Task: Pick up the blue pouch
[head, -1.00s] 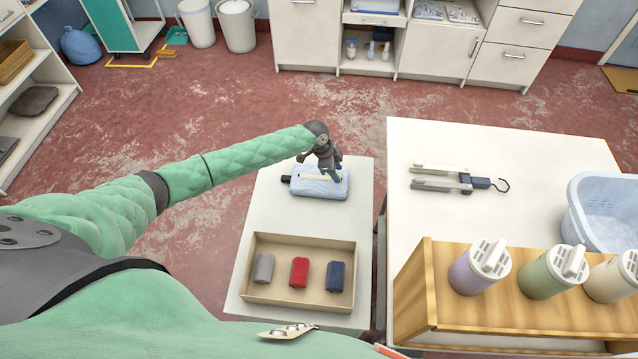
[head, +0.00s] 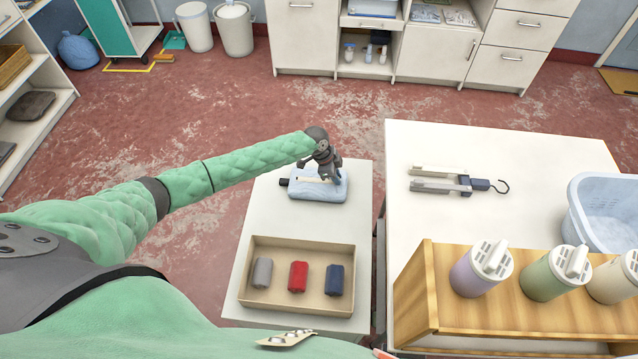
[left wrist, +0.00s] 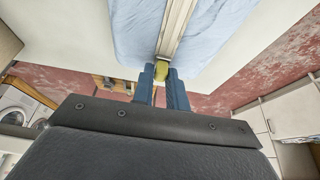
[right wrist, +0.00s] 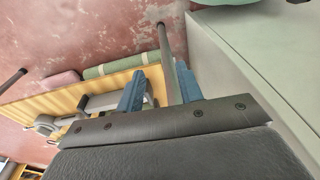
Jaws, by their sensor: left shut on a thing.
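A small dark blue pouch-like block (head: 335,280) lies at the right in a shallow beige tray, beside a red one (head: 298,277) and a grey one (head: 263,272). My left gripper (head: 328,179) is away from them, farther back, over a light blue cloth-like pad (head: 340,190) with a cream bar across it. In the left wrist view its fingers (left wrist: 162,72) are shut on a small yellow-green piece at the end of the cream bar (left wrist: 176,30). My right gripper (right wrist: 160,85) shows only in its wrist view, fingers apart; a grey pole shows between them.
The beige tray (head: 251,297) stands on a narrow white table (head: 262,212).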

